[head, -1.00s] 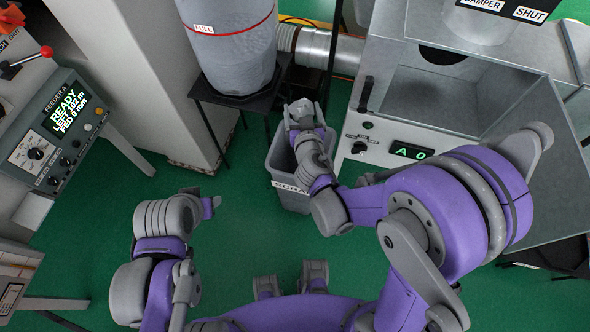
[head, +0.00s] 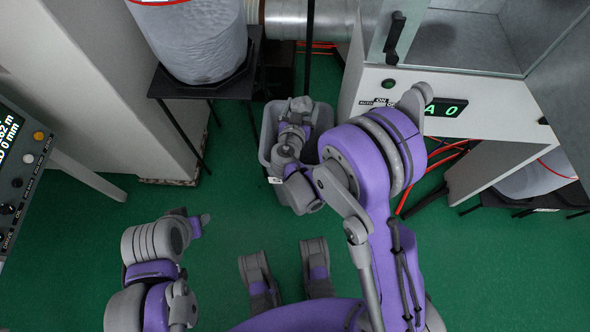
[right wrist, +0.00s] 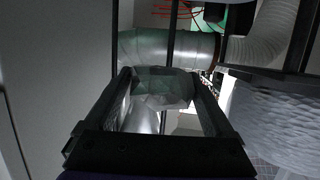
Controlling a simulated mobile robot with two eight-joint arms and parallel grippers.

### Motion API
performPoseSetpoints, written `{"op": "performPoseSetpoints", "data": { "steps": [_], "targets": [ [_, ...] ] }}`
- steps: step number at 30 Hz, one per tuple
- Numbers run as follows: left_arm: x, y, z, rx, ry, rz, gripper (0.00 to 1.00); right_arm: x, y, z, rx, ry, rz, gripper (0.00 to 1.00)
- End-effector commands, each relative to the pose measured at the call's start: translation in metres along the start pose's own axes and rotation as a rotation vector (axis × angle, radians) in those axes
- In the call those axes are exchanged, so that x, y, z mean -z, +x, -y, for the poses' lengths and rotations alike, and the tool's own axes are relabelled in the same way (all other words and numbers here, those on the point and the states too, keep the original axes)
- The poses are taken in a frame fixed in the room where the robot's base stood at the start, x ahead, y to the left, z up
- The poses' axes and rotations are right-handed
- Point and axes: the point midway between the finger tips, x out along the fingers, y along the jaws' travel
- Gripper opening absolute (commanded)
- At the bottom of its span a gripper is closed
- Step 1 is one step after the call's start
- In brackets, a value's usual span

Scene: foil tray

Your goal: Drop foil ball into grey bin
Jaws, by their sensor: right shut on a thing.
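The grey bin (head: 266,137) stands on the green floor at the middle of the head view. A label shows on its front. In the head view I cannot pick out the ball clearly from the hand. My left gripper (head: 197,224) is away to the left over the floor; its fingers are too small to judge.
A grey drum (head: 195,45) on a black stand (head: 240,80) is left behind the bin. A silver duct (head: 312,18) runs behind. A white cabinet (head: 470,125) with a black handle stands to the right. The floor (head: 80,240) at left is clear.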

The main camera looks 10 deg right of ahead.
Motion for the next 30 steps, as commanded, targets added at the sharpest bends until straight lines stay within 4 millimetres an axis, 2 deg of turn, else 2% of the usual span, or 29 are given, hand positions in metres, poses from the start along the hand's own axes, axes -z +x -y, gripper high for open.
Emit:
{"op": "performPoseSetpoints", "data": {
  "steps": [1,10,21,30],
  "targets": [
    [-0.003,0.010,0.000,0.000,0.000,0.004,0.50,-0.011,0.006,-0.002,-0.015,0.003,0.001,0.32],
    [-0.007,0.022,0.000,0.000,0.000,0.008,0.50,-0.025,0.013,-0.004,-0.035,0.011,0.000,0.32],
    [-0.018,0.055,0.000,0.000,0.000,0.020,0.50,-0.066,0.026,-0.004,-0.034,0.010,0.001,0.32],
    [-0.019,0.059,0.000,0.000,0.000,0.021,0.50,-0.071,0.027,-0.004,-0.033,0.010,0.000,0.32]
  ]
}}
